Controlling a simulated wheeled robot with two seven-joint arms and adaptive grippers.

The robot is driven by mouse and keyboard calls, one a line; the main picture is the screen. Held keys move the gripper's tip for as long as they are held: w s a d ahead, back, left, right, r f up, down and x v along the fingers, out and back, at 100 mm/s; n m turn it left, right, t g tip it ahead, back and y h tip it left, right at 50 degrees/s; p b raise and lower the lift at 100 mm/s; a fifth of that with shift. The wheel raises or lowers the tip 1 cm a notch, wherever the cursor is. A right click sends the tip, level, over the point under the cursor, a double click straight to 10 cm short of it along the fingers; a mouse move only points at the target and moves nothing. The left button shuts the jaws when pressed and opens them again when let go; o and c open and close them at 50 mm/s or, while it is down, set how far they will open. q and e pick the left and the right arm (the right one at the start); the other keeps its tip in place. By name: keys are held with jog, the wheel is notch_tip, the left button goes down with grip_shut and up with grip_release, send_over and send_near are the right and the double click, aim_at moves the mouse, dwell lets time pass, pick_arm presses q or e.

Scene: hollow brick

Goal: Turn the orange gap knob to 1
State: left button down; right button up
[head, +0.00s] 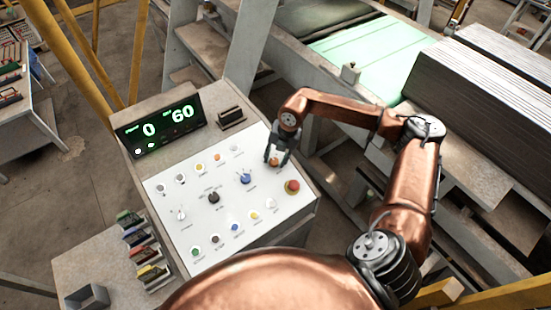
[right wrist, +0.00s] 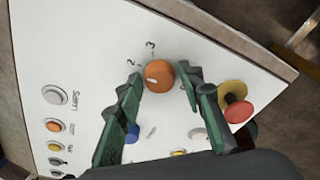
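The orange knob (right wrist: 160,76) sits on the white panel face (right wrist: 90,30). Its white mark points left in the right wrist view, and the printed numbers 2 and 3 show beyond it; I see no 1. In the head view the orange knob (head: 274,162) is partly covered by my right gripper (head: 276,157). In the right wrist view my right gripper (right wrist: 162,74) is open, with one fingertip on each side of the knob and a narrow gap at the right finger. My left gripper is not in view.
A red emergency button (head: 292,186) on a yellow base stands close to the knob. A blue knob (head: 246,177), a black knob (head: 213,197) and several push buttons share the panel. The display (head: 162,124) reads 0 and 60. A stack of grey sheets (head: 490,80) lies at right.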

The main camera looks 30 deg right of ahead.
jog(key=c, duration=0.8)
jog(key=shift+f+n+b, duration=0.15)
jog(key=shift+n+b, duration=0.95)
jog(key=shift+b, duration=0.05)
jog(key=shift+a+n+h+b, duration=0.1)
jog(key=shift+n+h+b, duration=0.3)
jog(key=shift+n+b, duration=0.7)
jog(key=n+b, duration=0.3)
jog(key=n, duration=0.2)
jog(key=shift+h, duration=0.4)
jog(key=shift+g, duration=0.3)
